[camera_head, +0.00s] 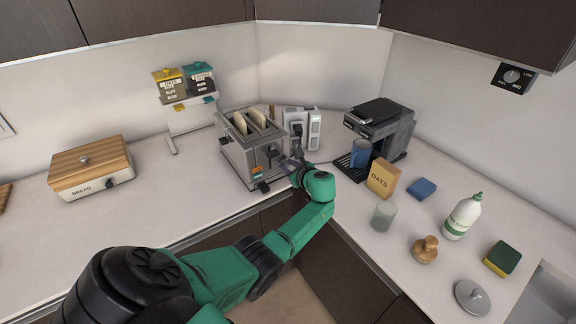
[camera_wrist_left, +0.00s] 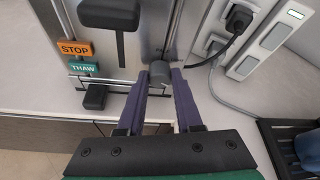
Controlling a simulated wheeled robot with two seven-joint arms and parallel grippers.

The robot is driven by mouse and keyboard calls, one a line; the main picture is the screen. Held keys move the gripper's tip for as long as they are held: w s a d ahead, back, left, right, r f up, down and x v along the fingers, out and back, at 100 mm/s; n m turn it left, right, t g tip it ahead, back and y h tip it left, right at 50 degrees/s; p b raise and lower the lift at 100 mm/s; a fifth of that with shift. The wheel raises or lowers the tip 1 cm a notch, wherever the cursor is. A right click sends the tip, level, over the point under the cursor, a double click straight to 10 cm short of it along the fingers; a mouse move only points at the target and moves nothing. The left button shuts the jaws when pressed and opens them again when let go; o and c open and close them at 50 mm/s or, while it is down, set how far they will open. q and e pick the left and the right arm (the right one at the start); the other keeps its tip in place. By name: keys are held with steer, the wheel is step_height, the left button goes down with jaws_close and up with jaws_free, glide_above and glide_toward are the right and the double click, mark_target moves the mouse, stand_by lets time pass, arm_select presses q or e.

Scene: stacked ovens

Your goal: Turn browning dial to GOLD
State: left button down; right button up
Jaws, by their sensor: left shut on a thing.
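The steel toaster (camera_head: 236,153) stands on the counter in the corner with two bread slices (camera_head: 240,123) in its slots. Its front panel shows a black lever (camera_wrist_left: 108,14), an orange STOP button (camera_wrist_left: 75,48) and a green THAW button (camera_wrist_left: 84,68). A grey browning dial (camera_wrist_left: 160,70) sits low on the panel, to the right of the lever. My left gripper (camera_wrist_left: 160,80), also at the toaster front in the head view (camera_head: 293,168), is shut on the dial, one purple finger on each side. No GOLD marking or dial pointer is readable. My right gripper is out of view.
A socket block (camera_head: 313,129) with a plugged-in cord stands right of the toaster. Further right are a coffee machine (camera_head: 387,124), a blue mug (camera_head: 361,154), an OATS box (camera_head: 383,179) and a glass (camera_head: 383,216).

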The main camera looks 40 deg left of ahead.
arm_select(q)
steer(key=shift+r, duration=0.1)
steer(key=c, duration=0.6)
jaws_free()
steer(key=shift+a, duration=0.1)
steer(key=shift+s+d+r, duration=0.1)
steer(key=shift+d, duration=0.4)
steer(key=b+v, duration=0.1)
steer(key=v, duration=1.2)
steer(key=shift+s+d+r, duration=0.1)
steer(key=shift+s+d, duration=0.05)
steer(key=shift+s, duration=0.05)
